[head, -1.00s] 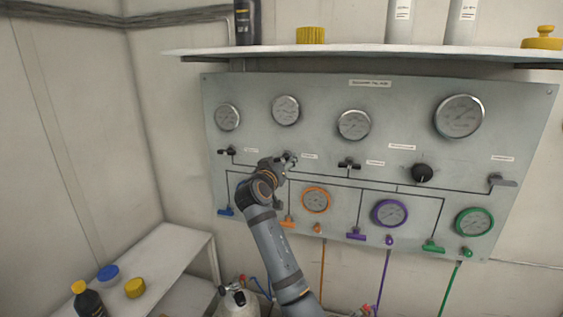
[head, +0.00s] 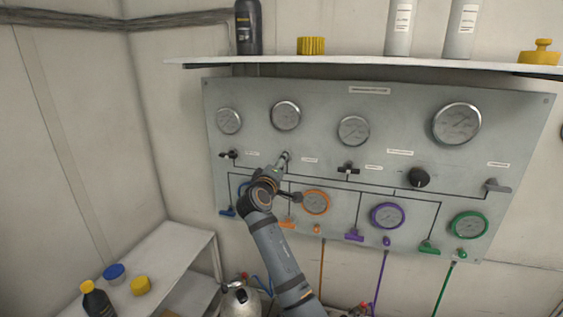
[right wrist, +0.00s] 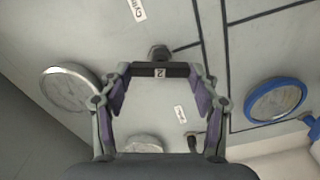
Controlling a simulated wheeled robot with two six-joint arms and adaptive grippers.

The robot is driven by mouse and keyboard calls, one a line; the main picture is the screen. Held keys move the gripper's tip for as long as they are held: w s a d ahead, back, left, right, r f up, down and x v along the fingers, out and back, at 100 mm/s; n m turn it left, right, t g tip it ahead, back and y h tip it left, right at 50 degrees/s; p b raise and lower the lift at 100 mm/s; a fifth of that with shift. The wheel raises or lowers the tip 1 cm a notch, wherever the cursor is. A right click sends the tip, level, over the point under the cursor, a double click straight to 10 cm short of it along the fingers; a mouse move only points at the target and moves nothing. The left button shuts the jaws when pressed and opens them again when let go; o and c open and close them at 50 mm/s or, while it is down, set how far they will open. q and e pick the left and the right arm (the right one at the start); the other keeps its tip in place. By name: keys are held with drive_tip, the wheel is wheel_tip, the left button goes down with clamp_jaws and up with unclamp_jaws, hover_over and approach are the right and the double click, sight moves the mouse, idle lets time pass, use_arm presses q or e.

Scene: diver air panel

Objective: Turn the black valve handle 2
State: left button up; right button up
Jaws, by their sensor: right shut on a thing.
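The black valve handle 2 (right wrist: 152,72) spans the gap between my right gripper's fingers in the right wrist view, with a "2" on its face and a grey stem behind it. My right gripper (right wrist: 160,78) is shut on it, one finger at each end. In the head view my right gripper (head: 284,160) reaches the grey panel (head: 320,90) below the second gauge from the left and mostly hides the handle. My left gripper is not in view.
Black handles sit to the left (head: 229,154) and right (head: 348,169) of my gripper, with a black knob (head: 419,177) further right. Coloured gauges and small valves lie below. A shelf (head: 350,61) overhangs the panel. A white bench (head: 165,250) stands at lower left.

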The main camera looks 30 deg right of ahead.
drive_tip(key=shift+n+p, duration=0.6)
drive_tip(key=shift+n, duration=0.5)
drive_tip(key=shift+f, duration=0.1)
drive_tip(key=o, duration=1.1)
drive_tip(key=shift+o, duration=0.2)
drive_tip(key=shift+a, duration=0.1)
drive_tip(key=v, duration=0.7)
drive_tip(key=shift+s+a, duration=0.15)
drive_tip(key=shift+s, duration=0.05)
drive_tip(key=shift+w, duration=0.1)
